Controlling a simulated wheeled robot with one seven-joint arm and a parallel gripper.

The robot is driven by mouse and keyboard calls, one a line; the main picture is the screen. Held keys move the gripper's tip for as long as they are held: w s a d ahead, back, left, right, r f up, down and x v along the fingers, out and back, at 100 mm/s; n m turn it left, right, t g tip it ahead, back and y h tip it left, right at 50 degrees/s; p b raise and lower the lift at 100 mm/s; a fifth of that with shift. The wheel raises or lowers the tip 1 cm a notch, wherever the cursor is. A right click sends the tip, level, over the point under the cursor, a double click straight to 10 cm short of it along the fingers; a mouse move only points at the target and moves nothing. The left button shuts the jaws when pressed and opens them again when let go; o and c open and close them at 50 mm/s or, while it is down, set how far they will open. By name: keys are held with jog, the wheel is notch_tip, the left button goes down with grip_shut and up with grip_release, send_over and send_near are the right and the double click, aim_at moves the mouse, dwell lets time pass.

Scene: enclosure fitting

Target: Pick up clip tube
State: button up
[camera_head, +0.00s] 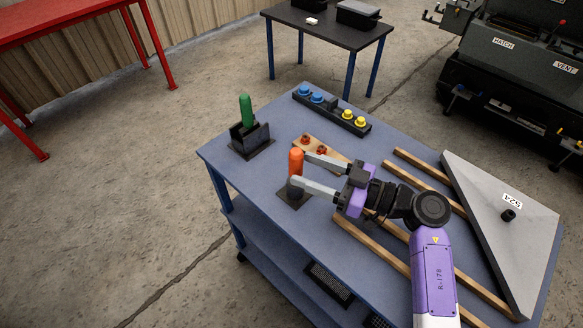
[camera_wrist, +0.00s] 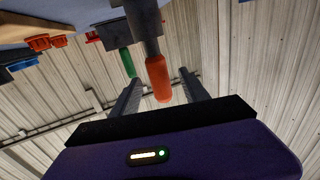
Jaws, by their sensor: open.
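An orange-topped upright tube (camera_head: 296,159) stands on a small dark base plate (camera_head: 286,198) on the blue table. A green upright tube (camera_head: 246,110) stands in a dark slotted holder (camera_head: 250,138) farther left. No marking shows which one is the clip tube. My gripper (camera_head: 301,170) is open, with its fingertips on either side of the orange-topped tube. In the wrist view, which looks upside down, the orange end (camera_wrist: 158,79) lies between the open fingers (camera_wrist: 160,90), with visible gaps. The green tube (camera_wrist: 127,62) is behind it. One finger hides the orange-topped tube's lower part in the head view.
A wooden block with red knobs (camera_head: 330,157) is just behind my gripper. A dark strip with blue and yellow knobs (camera_head: 333,110) lies at the back. Wooden bars (camera_head: 430,170) and a grey triangular panel (camera_head: 500,235) fill the right side. The front-left tabletop is clear.

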jog(key=x, duration=0.7)
jog(key=shift+d, duration=0.1)
jog(key=shift+c, duration=0.2)
grip_shut()
